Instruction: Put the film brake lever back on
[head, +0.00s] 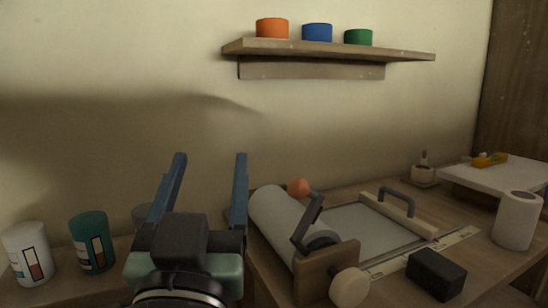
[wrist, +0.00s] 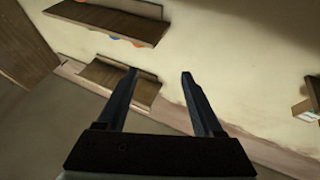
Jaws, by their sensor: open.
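A dark grey lever (head: 308,222) with an orange ball knob (head: 298,187) stands tilted at the near end of the pale film roll (head: 280,220). Its foot meets a dark round hub by the wooden end bracket (head: 326,272); I cannot tell how it is seated. My gripper (head: 210,158) is open and empty, its two blue fingers pointing up, left of the roll and apart from the lever. In the wrist view my gripper (wrist: 159,74) has nothing between its fingers and faces the wall; no lever shows there.
A wall shelf (head: 320,48) holds orange, blue and green pots. White (head: 28,254) and teal (head: 93,243) cans stand at left, with another partly hidden behind my gripper. A black block (head: 436,273) and white roll (head: 517,220) stand right of the framed bed with a grey handle (head: 395,198).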

